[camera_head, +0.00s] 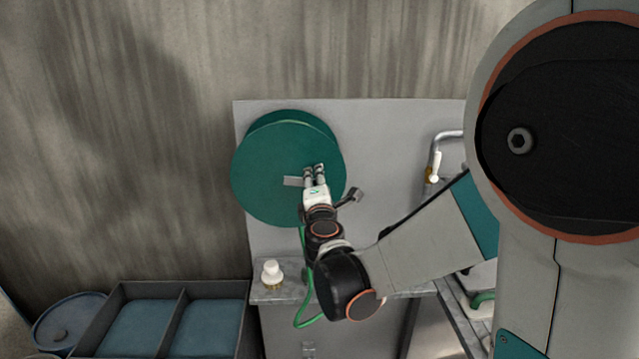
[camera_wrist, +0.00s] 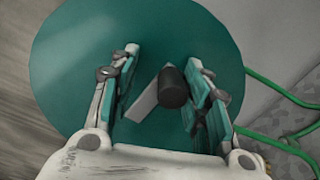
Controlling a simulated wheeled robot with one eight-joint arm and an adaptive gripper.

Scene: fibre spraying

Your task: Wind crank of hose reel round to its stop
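The hose reel (camera_head: 268,185) is a green disc on a grey panel, and it fills much of the wrist view (camera_wrist: 80,50). Its crank is a short grey arm (camera_head: 292,181) with a dark knob (camera_wrist: 173,87) at one end. In the wrist view the crank arm (camera_wrist: 146,101) slants down and left from the knob. My gripper (camera_head: 315,170) is in front of the reel. In the wrist view its fingers (camera_wrist: 164,75) are spread, with the knob between them, nearer the right finger. I see a gap on the left; contact on the right is unclear. The head view hides the knob.
A green hose (camera_head: 301,270) hangs below the reel. A divided bin (camera_head: 178,293) is at lower left, beside a round blue lid (camera_head: 62,318). A metal tap (camera_head: 438,158) is on the panel's right.

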